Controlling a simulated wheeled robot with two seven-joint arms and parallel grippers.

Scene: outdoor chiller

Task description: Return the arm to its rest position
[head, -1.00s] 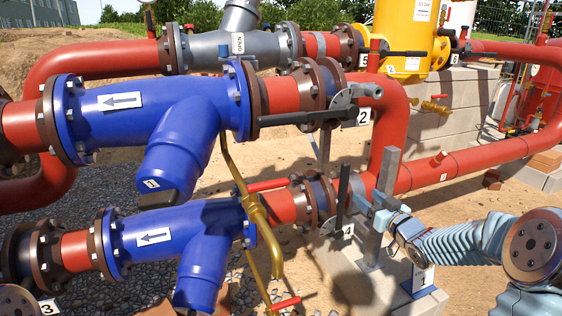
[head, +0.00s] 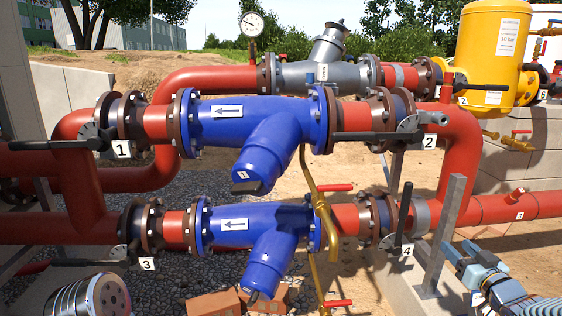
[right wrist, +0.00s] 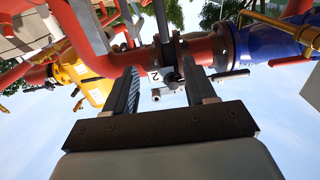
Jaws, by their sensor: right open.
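My right gripper (head: 457,258) is low at the right in the head view, beside the grey upright post (head: 440,235). Its arm comes in from the lower right corner. In the right wrist view its two fingers (right wrist: 163,88) are apart with nothing held between them. The black handle of valve 4 (head: 404,212) stands upright to the left of the post, apart from the gripper. The black handle of valve 2 (head: 365,137) lies level. My left gripper is out of view; only a rounded part of my left arm shows at the lower left.
Red pipes with blue strainers (head: 262,122) run across the front. Valve 1 (head: 85,144) and valve 3 (head: 108,255) are at the left. A yellow tank (head: 492,50) stands at the back right. Brass pipe (head: 312,215) and bricks (head: 215,303) sit low in the middle.

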